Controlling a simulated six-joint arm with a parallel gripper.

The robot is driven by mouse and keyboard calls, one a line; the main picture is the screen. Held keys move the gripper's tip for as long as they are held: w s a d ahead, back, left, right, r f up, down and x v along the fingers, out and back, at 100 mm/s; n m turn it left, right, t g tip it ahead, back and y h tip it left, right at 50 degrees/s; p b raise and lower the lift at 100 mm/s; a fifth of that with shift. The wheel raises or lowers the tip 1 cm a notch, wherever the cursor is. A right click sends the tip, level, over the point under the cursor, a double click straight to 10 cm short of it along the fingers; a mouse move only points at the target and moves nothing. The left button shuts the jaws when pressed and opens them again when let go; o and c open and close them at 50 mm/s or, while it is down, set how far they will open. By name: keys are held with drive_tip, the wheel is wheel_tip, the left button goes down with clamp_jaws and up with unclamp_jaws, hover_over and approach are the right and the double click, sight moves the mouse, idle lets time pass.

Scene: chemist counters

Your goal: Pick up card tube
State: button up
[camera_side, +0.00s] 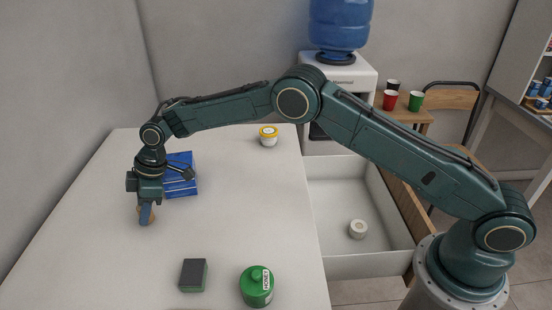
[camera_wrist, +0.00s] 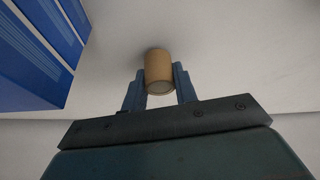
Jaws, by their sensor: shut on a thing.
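The card tube (camera_wrist: 158,68) is a short tan cylinder. In the wrist view it sits between the two blue fingers of my gripper (camera_wrist: 160,84), which is shut on it. In the side view my gripper (camera_side: 147,214) points down at the left part of the white counter. There the card tube (camera_side: 140,213) shows only as a bit of tan, mostly hidden behind the fingers. It is at or close to the counter top; I cannot tell if it touches.
Blue boxes (camera_side: 180,184) stand close beside my gripper. A yellow-lidded jar (camera_side: 268,136) is at the back. A dark green block (camera_side: 193,275) and a green canister (camera_side: 257,287) are in front. An open white drawer (camera_side: 335,225) holds a pale roll (camera_side: 358,229). The counter's middle is clear.

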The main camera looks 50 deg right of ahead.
wheel_tip(320, 180, up, 9)
drive_tip(key=shift+r, duration=0.15)
idle(0.4)
idle(0.5)
